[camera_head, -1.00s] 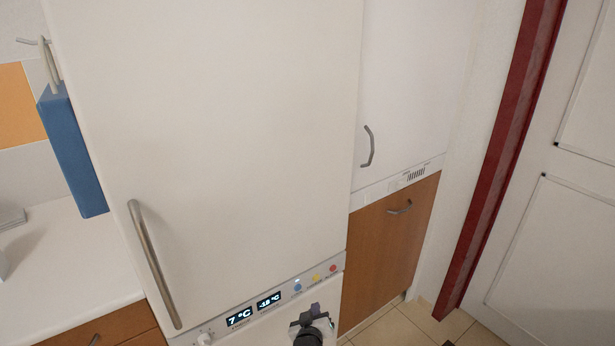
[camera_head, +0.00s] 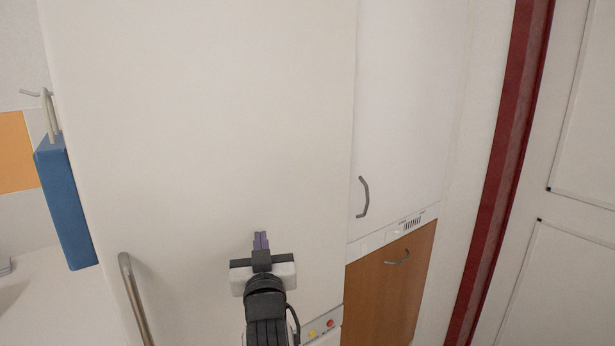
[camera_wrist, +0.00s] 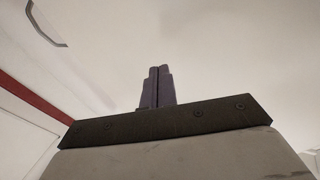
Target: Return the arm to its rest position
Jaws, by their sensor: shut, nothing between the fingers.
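My gripper (camera_head: 261,241) is raised in front of the white fridge door (camera_head: 210,130), low in the middle of the head view. Its two purple-grey fingers point up and are together, with nothing between them. The fingers also show in the wrist view (camera_wrist: 157,88), closed side by side above the dark gripper bar. My arm reaches up from the bottom edge of the head view and hides part of the fridge's control panel. I cannot tell how far the fingertips are from the door.
The fridge handle (camera_head: 134,300) is left of my gripper. A white cabinet door (camera_head: 405,100) and a wooden door (camera_head: 390,285) are to the right. A red door frame (camera_head: 500,170) stands farther right. A blue object (camera_head: 66,200) hangs at the left above a white counter (camera_head: 50,310).

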